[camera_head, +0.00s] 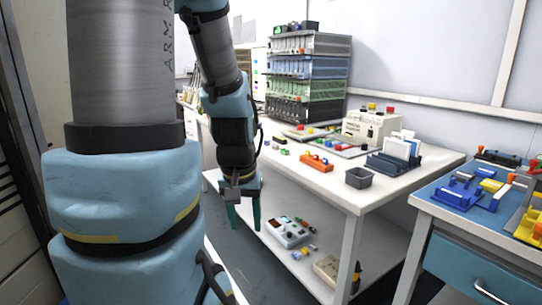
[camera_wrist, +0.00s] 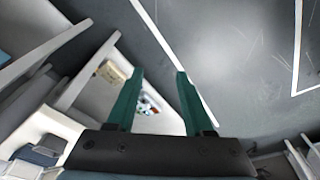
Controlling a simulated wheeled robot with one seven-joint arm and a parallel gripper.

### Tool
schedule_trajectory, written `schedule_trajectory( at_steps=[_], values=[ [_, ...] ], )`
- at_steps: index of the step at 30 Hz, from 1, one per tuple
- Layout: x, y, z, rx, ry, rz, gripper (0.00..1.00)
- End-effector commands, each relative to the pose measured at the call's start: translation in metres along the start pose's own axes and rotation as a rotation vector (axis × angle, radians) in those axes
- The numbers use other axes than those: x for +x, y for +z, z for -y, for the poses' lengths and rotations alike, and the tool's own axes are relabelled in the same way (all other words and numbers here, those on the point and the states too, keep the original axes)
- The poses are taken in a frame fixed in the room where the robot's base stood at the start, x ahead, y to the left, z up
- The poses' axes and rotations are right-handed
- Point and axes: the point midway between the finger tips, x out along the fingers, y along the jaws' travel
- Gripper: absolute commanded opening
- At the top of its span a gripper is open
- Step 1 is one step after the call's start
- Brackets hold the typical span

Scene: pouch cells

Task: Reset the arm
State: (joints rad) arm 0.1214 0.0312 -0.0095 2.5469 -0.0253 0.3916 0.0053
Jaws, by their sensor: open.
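My gripper (camera_head: 244,217) hangs pointing down, in front of the near left edge of the white workbench (camera_head: 325,190). Its two green fingers are apart with nothing between them. In the wrist view my gripper (camera_wrist: 157,80) is also open and empty, above the grey floor (camera_wrist: 235,60). My arm is bent, with its large upper links filling the left of the head view. No task object is named apart from the arm.
The bench carries stacked racks (camera_head: 308,75), an orange tool (camera_head: 316,161), a grey bin (camera_head: 358,177) and a blue holder with white cells (camera_head: 393,160). Its lower shelf holds a device (camera_head: 288,231). A blue-topped table (camera_head: 440,195) stands at right. Open floor lies between.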

Motion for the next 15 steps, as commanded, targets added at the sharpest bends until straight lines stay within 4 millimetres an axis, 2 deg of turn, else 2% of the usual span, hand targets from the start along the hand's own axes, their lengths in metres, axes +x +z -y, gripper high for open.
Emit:
schedule_trajectory(
  at_steps=[1, 3, 8, 15],
  values=[
    [-0.002, 0.016, 0.012, -0.022, -0.016, 0.040, 0.52],
    [-0.024, 0.010, 0.009, -0.016, -0.014, 0.037, 0.52],
    [-0.054, 0.004, 0.008, -0.014, -0.013, 0.035, 0.52],
    [-0.108, -0.006, 0.007, -0.014, -0.012, 0.034, 0.52]
  ],
)
